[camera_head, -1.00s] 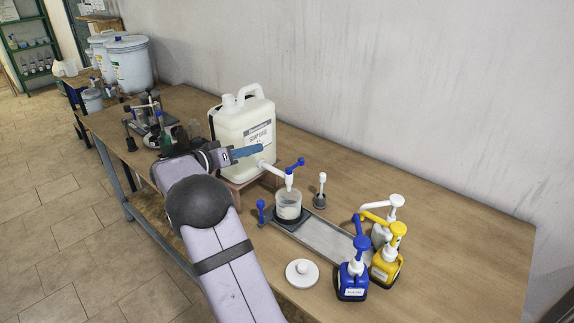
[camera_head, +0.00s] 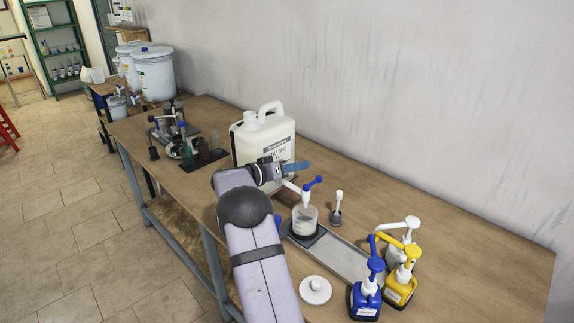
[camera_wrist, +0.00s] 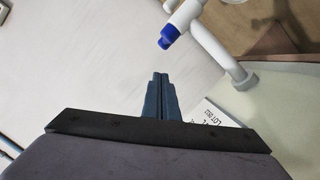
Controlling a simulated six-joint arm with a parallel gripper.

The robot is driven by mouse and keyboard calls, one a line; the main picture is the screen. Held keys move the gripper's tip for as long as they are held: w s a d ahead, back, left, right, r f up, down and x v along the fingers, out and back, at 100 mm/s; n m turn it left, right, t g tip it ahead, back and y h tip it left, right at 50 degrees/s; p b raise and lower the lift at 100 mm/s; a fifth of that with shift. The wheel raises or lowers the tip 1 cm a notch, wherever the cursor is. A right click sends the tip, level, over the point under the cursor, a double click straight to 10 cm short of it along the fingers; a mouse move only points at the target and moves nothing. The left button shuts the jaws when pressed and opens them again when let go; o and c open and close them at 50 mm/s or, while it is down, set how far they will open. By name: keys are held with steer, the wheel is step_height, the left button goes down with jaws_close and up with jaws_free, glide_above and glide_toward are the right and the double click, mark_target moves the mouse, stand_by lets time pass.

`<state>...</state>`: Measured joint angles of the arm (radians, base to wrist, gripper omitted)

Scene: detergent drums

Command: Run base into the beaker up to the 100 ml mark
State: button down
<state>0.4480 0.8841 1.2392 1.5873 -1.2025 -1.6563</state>
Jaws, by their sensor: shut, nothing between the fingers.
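The white jug of base (camera_head: 262,145) stands on the bench with a label on its front. Its white tap has a blue lever (camera_head: 314,182) and a spout above the clear beaker (camera_head: 304,221). The beaker stands on a dark pad; its fill level is too small to read. My gripper (camera_head: 307,168) is shut and empty in front of the jug, just above and left of the lever in the head view. In the wrist view my closed fingers (camera_wrist: 160,76) point towards the wall, apart from the tap's blue-ended part (camera_wrist: 169,37). The jug's lower part is partly hidden by my arm.
A grey tray (camera_head: 345,258) runs right from the beaker. Blue (camera_head: 367,298), yellow (camera_head: 398,288) and white pump bottles stand at its right end. A white lid (camera_head: 315,291) lies in front. A small white-topped tool (camera_head: 337,207) stands behind the tray.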

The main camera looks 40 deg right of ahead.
mark_target(317, 179)
steer(key=shift+s+d+f+p, duration=0.1)
steer(key=shift+s+f+p, duration=0.1)
steer(key=shift+s+f, duration=0.3)
steer(key=shift+s+d+f+p, duration=0.15)
steer(key=shift+s+f, duration=0.1)
steer(key=shift+f, duration=0.4)
steer(key=shift+s+a+f+p, duration=0.1)
steer(key=shift+s+f+p, duration=0.1)
steer(key=shift+s+f, duration=0.3)
steer(key=shift+w, duration=0.1)
steer(key=shift+f, duration=0.1)
steer(key=shift+s+f+p, duration=0.2)
steer(key=shift+s+p, duration=0.2)
steer(key=shift+p, duration=0.5)
steer(key=shift+d+f, duration=0.1)
steer(key=shift+f, duration=0.1)
